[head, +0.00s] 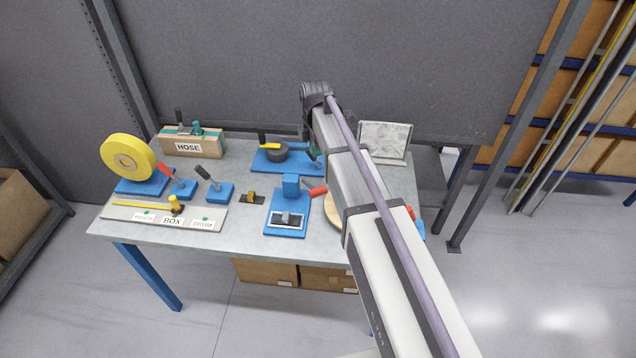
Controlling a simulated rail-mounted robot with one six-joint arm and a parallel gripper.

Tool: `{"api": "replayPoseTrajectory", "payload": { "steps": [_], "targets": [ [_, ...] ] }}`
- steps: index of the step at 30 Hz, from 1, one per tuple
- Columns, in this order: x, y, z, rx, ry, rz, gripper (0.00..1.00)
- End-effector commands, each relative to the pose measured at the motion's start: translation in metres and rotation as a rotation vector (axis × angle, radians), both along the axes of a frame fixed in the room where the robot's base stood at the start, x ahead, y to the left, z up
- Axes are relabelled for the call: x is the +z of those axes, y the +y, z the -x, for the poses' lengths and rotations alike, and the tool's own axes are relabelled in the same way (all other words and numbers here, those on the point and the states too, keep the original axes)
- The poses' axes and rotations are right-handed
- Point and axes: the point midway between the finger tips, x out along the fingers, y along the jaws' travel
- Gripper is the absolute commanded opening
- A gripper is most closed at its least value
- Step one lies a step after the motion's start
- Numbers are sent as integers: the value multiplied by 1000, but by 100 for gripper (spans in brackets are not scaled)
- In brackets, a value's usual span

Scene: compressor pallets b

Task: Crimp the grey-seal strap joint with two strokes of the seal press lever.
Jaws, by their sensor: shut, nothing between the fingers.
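The seal press (290,187) stands mid-bench, with a blue base and an upright blue block. Its red-gripped lever (317,190) sticks out to the right, close to my arm. A grey seal piece (287,218) lies in the pale framed area at the front of the press base; the strap joint's details are too small to make out. My arm crosses the right side of the bench, with its wrist bend above the back of the bench.
A yellow strap reel (128,158), two small blue lever stands (219,192) and a labelled strip (140,213) are at the left. A HOSE box (190,142) stands behind. A blue tray (265,165) is behind the press. My arm partly hides a round wooden piece (333,208).

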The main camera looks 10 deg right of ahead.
Motion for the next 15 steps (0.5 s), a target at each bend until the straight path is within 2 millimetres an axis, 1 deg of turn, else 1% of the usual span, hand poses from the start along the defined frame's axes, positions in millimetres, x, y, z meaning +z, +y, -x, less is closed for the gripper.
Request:
{"api": "replayPoseTrajectory", "payload": {
  "steps": [8,11,14,15],
  "targets": [
    [-2,0,0,-3,0,0,0],
    [-10,0,1,-3,0,0,0],
    [-24,0,1,-4,0,0,0],
    [-32,0,2,-4,0,0,0]
  ]
}}
